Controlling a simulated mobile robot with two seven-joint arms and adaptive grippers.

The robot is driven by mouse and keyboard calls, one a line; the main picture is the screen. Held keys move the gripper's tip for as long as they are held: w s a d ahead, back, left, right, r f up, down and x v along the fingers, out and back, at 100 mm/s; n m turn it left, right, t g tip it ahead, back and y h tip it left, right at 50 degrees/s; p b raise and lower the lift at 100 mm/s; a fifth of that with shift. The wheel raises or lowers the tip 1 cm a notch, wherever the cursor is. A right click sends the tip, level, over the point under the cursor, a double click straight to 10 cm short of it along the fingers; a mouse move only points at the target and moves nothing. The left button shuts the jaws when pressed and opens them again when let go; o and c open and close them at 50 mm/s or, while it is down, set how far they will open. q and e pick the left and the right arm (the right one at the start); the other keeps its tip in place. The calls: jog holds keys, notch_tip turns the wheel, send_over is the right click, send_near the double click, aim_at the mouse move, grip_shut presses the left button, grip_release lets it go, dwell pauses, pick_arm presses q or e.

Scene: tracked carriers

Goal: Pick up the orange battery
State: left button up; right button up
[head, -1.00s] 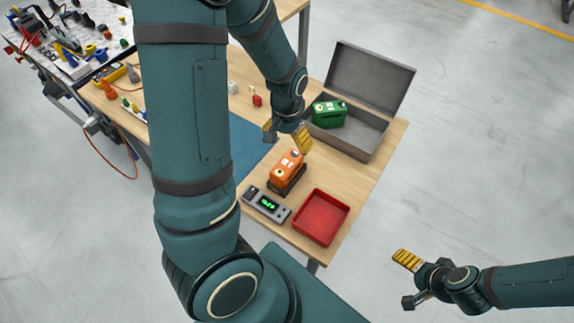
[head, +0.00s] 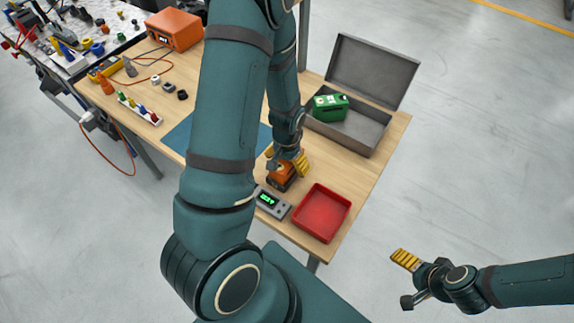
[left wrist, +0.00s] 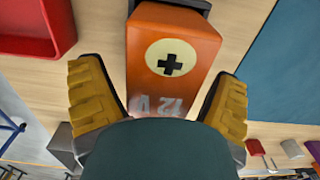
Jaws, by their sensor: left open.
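The orange battery (head: 282,177) stands in a dark holder on the wooden table. My right gripper (head: 407,280) is open and empty, off the table at the lower right.
A grey meter (head: 279,211) with a lit green display and a red tray (head: 322,213) stand near the battery. An open grey case (head: 366,135) holds a green battery (head: 331,106). A blue mat (head: 183,137) lies behind my left arm. An orange box (head: 174,30) stands farther back.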

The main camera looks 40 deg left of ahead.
pick_arm(q)
jog(key=c, duration=1.3)
jog(key=shift+w, duration=0.1)
jog(key=shift+c, duration=0.2)
jog(key=shift+r, duration=0.1)
